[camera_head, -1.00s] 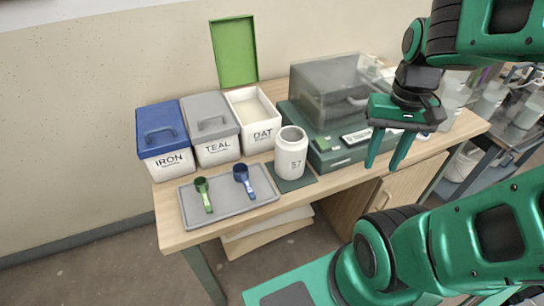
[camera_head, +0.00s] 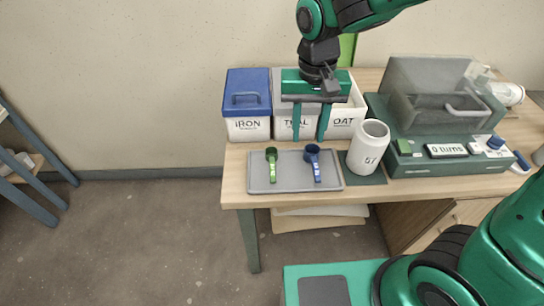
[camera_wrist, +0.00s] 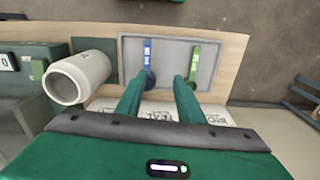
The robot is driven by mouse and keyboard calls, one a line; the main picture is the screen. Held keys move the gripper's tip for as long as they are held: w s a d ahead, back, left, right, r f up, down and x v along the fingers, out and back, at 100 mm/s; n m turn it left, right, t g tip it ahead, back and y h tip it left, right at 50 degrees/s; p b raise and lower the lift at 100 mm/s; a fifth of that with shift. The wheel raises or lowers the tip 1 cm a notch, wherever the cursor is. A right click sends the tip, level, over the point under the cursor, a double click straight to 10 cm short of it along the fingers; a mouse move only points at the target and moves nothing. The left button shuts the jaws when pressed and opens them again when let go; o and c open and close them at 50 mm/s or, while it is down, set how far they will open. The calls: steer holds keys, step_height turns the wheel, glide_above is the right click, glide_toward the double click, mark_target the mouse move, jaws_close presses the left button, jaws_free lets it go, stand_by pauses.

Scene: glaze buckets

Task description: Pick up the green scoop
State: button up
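The green scoop (camera_head: 271,163) lies on the left part of the grey tray (camera_head: 262,186), beside a blue scoop (camera_head: 313,163) on the right part. My gripper (camera_head: 309,138) is open and empty, pointing down in front of the TEAL bin, above and behind the tray. In the wrist view the green scoop (camera_wrist: 193,66) is ahead of the right finger and the blue scoop (camera_wrist: 149,62) ahead of the left finger. My gripper (camera_wrist: 160,98) touches neither scoop there, as far as I can tell.
A blue-lidded IRON bin (camera_head: 247,128) and an open white OAT or DAT bin (camera_head: 344,122) stand at the back. A white jar (camera_head: 368,148) stands right of the tray. A green machine (camera_head: 440,165) with a clear cover fills the right side.

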steer(key=s+a+f+n, duration=0.1)
steer(key=a, duration=0.6)
glide_above(273, 174)
steer(key=f, duration=0.6)
steer(key=shift+w+d, duration=0.3)
steer(key=shift+d, duration=0.05)
steer(key=shift+s+a+f, duration=0.1)
steer(key=shift+a+f, duration=0.05)
steer(key=shift+f, duration=0.7)
steer(key=shift+s+a+f, duration=0.1)
steer(key=shift+s+f, duration=0.05)
steer(key=shift+f, duration=0.75)
steer(key=shift+s+a+f, duration=0.1)
steer(key=shift+a+f, duration=0.05)
steer(key=shift+f, duration=0.7)
jaws_close()
